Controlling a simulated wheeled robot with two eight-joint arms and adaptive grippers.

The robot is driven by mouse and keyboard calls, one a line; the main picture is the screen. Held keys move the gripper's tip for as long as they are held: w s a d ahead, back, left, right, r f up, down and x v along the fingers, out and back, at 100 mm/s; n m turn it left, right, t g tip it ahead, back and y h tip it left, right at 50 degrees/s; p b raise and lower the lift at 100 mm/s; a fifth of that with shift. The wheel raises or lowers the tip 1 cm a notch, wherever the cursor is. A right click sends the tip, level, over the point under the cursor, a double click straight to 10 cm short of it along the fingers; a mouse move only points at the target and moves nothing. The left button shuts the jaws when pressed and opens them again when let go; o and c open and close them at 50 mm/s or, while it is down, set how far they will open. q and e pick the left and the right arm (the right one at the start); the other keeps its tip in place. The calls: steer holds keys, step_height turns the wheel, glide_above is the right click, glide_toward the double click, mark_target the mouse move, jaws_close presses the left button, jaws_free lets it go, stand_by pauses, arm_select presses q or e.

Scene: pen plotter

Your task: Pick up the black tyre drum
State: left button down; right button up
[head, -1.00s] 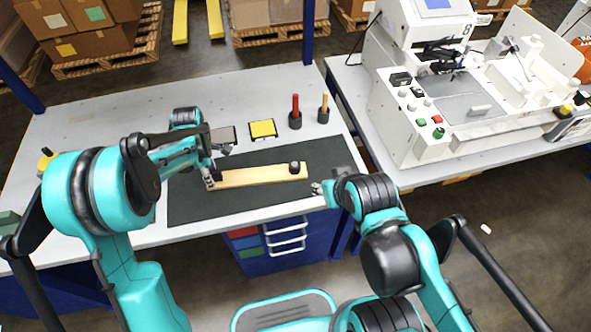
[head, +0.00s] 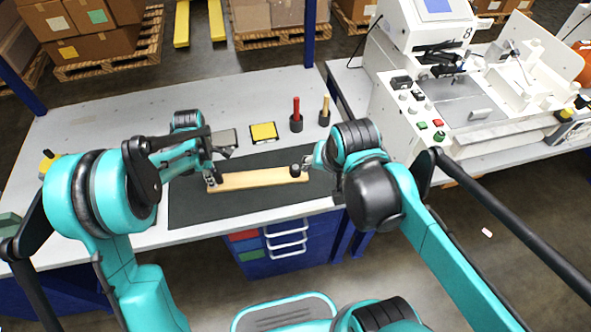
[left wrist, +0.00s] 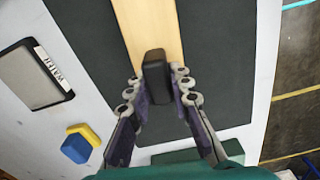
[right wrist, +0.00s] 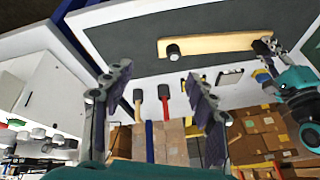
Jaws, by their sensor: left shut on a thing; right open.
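The black tyre drum (head: 295,170) stands at the right end of a pale wooden board (head: 250,180) on a dark mat. It also shows as a short black cylinder in the right wrist view (right wrist: 174,52). My right gripper (head: 307,165) is open and close to the drum's right side in the head view. In the right wrist view its fingers (right wrist: 160,88) are wide apart with nothing between them; the drum is beyond the tips. My left gripper (head: 212,180) is shut on a black block (left wrist: 154,72) at the board's left end.
A yellow pad (head: 264,132) and a grey pad (head: 224,138) lie behind the mat. A red-handled tool (head: 296,108) and a wooden-handled tool (head: 325,107) stand upright behind the drum. A white machine (head: 415,115) stands on the right table. The mat's front (head: 240,217) is clear.

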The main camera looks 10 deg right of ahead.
steer(key=w+a+f+m+g, duration=0.1)
steer(key=w+m+g, duration=0.2)
steer(key=w+m, duration=0.4)
steer(key=m+g, duration=0.2)
steer(key=m, duration=0.3)
glide_above(296, 167)
steer(key=f, duration=1.1)
steer(key=shift+s+d+f, duration=0.15)
steer(key=shift+d+f, duration=0.05)
steer(key=shift+f, duration=0.05)
steer(key=shift+a+f, duration=0.15)
steer(key=shift+f, duration=1.2)
steer(key=shift+a+f, duration=0.15)
steer(key=shift+f, duration=1.15)
steer(key=c, duration=1.1)
